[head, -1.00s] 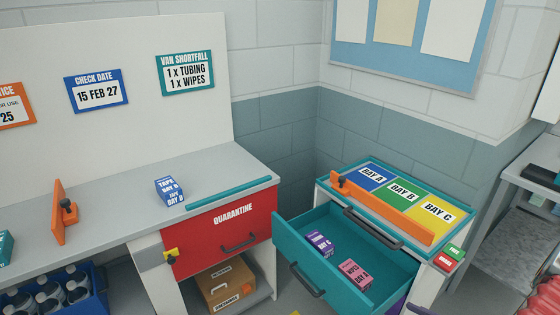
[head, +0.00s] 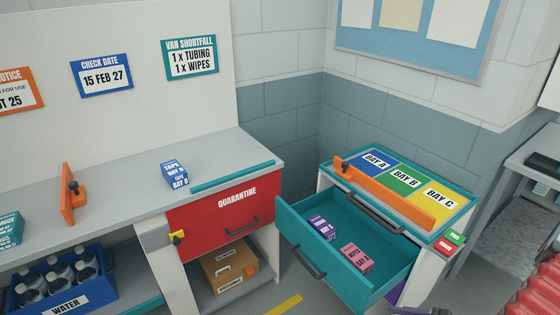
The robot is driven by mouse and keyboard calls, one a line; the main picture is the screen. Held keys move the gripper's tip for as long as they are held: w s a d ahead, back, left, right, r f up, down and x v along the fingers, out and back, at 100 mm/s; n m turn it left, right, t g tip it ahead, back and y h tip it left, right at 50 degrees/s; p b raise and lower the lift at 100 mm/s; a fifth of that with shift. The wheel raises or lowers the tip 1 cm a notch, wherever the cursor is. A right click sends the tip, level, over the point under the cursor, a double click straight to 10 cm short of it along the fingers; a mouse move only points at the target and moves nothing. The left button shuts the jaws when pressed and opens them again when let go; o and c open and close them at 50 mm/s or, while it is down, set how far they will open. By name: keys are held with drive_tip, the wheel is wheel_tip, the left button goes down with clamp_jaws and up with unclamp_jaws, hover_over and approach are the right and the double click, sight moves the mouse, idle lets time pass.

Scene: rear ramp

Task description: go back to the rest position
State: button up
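My gripper is not visible in the head view, so I cannot see whether it holds anything. The teal drawer (head: 296,222) of the right-hand cabinet stands open. Inside it lie a purple box (head: 322,228) and a pink box (head: 356,257), apart from each other. A blue tape box (head: 174,174) marked for Bay B sits on the grey bench top (head: 120,180). The red quarantine drawer (head: 222,222) below the bench is shut.
The open drawer juts into the floor space at centre right. A blue water crate (head: 66,303) with several bottles sits low at left. A cardboard box (head: 230,266) rests on the lower shelf. A red ribbed object (head: 540,285) fills the lower right corner.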

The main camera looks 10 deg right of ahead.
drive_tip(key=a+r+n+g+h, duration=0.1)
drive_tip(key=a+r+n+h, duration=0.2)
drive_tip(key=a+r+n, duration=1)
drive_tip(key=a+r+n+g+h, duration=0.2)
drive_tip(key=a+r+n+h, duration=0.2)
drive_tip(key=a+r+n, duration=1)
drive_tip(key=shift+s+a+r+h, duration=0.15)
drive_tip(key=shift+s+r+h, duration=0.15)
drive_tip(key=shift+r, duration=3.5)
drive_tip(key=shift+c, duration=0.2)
